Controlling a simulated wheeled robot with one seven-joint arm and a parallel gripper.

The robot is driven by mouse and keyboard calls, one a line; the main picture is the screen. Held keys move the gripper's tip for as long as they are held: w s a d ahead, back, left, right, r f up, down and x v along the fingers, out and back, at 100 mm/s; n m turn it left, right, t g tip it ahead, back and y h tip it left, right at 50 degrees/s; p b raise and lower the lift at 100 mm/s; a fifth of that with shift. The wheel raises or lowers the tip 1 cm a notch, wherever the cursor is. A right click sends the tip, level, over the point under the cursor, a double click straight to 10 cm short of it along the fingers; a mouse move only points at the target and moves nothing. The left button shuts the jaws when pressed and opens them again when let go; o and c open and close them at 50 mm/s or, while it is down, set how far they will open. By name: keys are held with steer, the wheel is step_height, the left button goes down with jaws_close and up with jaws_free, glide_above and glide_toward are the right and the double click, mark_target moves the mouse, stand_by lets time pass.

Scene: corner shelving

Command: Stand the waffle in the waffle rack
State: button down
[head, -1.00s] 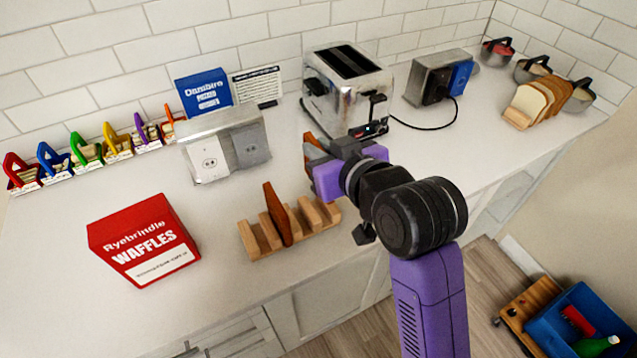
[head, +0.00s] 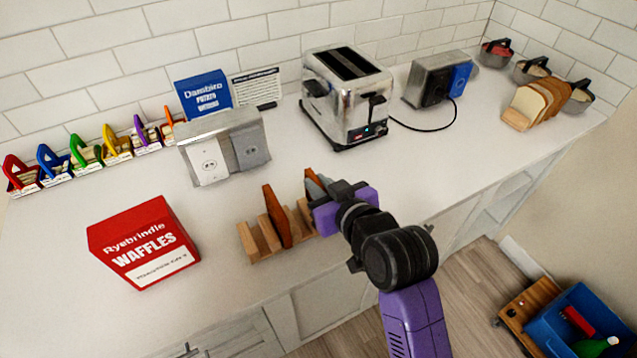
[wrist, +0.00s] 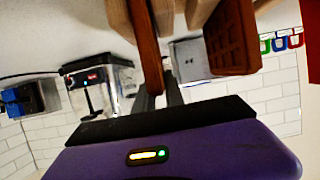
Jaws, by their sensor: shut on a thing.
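The wooden waffle rack (head: 252,245) stands on the counter, its slats also at the top of the wrist view (wrist: 199,12). One brown waffle (head: 277,217) stands upright in a slot near the rack's left; it shows in the wrist view (wrist: 232,40). My gripper (head: 326,188) is at the rack's right end, shut on a second waffle (head: 313,188). In the wrist view this held waffle (wrist: 144,45) is edge-on, upright, lined up between two slats. My gripper hides its lower part in the head view, so I cannot tell whether it touches the rack's base.
A red waffle box (head: 143,243) stands left of the rack. A metal outlet box (head: 222,147) and a chrome toaster (head: 347,97) stand behind. Sliced bread in a rack (head: 540,103) is far right. The counter's front edge is close to the rack.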

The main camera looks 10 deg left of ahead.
steer(key=shift+f, duration=0.2)
steer(key=c, duration=1.4)
jaws_free()
steer(key=shift+r, duration=0.2)
steer(key=b+v, duration=0.1)
steer(key=v, duration=1.1)
